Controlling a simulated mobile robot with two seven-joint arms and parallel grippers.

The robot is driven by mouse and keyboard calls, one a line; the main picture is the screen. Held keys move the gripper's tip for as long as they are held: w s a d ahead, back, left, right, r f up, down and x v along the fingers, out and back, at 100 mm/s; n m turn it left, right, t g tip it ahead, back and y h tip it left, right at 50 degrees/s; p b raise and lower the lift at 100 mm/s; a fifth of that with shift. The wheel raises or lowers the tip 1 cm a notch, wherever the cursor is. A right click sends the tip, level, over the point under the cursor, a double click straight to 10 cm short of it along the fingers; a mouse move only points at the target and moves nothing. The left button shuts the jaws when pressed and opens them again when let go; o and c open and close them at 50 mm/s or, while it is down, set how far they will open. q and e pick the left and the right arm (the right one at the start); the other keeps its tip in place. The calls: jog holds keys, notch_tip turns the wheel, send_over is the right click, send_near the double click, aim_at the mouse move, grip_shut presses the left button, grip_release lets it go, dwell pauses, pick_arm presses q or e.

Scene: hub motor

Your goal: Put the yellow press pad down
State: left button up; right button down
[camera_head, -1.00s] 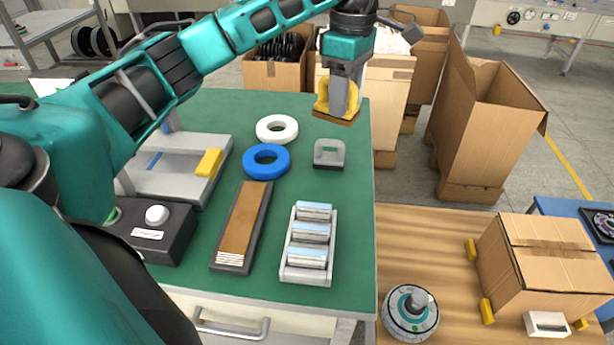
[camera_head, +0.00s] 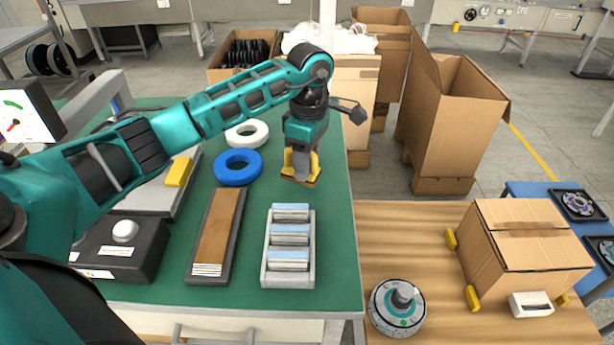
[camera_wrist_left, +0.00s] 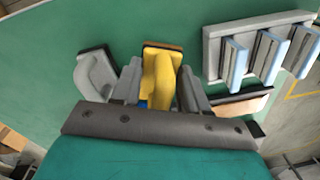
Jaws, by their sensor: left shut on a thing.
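The yellow press pad (camera_head: 314,166) has a yellow grip on a flat brown-and-black base. My left gripper (camera_head: 301,167) is shut on it, over the right part of the green table. In the left wrist view, the pad (camera_wrist_left: 160,78) sits between the two grey fingers of the left gripper (camera_wrist_left: 160,90), its base reaching out past them. I cannot tell whether its base touches the table. My right gripper is not in view.
A grey rack (camera_head: 289,245) with blue-topped blocks stands in front of the gripper. A brown-topped strip (camera_head: 218,232), a blue ring (camera_head: 238,180) and a white ring (camera_head: 262,134) lie to the left. Bare green tabletop (camera_head: 335,225) shows right of the rack.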

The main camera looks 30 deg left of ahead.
pick_arm(q)
notch_tip(320, 180, down, 4)
jog(key=shift+f, duration=0.1)
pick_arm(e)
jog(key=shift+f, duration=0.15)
pick_arm(q)
jog(key=shift+f, duration=0.15)
jog(key=o, duration=1.2)
jog(key=shift+r, duration=0.45)
jog(key=r, duration=1.1)
jog(key=shift+w+r, duration=0.2)
jog(key=shift+w, duration=0.15)
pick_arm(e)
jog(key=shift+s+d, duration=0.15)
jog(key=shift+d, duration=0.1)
